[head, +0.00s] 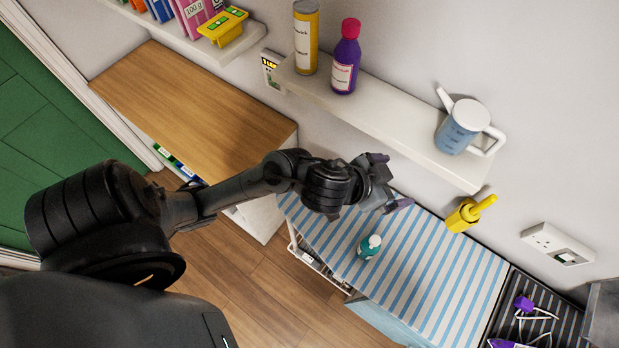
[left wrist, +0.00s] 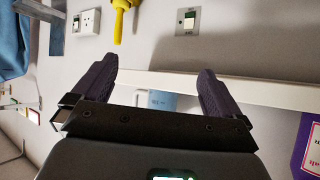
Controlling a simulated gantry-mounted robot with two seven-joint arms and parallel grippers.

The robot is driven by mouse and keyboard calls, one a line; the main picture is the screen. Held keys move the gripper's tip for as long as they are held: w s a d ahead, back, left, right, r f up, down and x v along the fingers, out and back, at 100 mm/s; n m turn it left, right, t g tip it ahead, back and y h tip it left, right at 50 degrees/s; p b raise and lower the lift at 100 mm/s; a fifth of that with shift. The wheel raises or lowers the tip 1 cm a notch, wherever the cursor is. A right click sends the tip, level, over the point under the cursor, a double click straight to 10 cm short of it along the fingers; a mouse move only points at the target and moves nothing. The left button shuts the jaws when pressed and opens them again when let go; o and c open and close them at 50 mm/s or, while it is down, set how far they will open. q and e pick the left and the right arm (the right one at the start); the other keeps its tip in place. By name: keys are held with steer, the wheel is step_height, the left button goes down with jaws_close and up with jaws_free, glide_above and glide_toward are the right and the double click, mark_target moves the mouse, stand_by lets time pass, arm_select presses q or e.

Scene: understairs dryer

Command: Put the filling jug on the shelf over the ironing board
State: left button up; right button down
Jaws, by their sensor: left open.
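The filling jug (head: 457,131) is a clear bluish measuring jug with a white lid, spout and handle. It stands upright near the right end of the white shelf (head: 391,122) over the ironing board (head: 411,262). My left gripper (head: 390,182) is open and empty, in front of the shelf edge and above the board, apart from the jug. In the left wrist view the jug (left wrist: 157,100) shows, partly hidden, beyond the shelf edge (left wrist: 262,94) and between the open fingers (left wrist: 157,70). My right gripper is not in view.
A yellow canister (head: 305,38) and a purple bottle (head: 345,58) stand at the shelf's left end. The shelf between bottle and jug is clear. A yellow holder (head: 464,215) hangs below the shelf. A small teal bottle (head: 369,247) is on the board.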

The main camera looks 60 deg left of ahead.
arm_select(q)
steer(key=s+a+f+g, duration=0.2)
steer(key=s+f+g, duration=0.1)
steer(key=s+f, duration=0.5)
steer(key=s+a+f+g+y, duration=0.1)
steer(key=s+f+g, duration=0.3)
steer(key=s+f, duration=0.4)
steer(key=shift+s+a+g, duration=0.3)
steer(key=shift+s+a, duration=0.25)
steer(key=shift+s, duration=0.3)
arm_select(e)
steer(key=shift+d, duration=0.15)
arm_select(q)
steer(key=shift+r, duration=0.1)
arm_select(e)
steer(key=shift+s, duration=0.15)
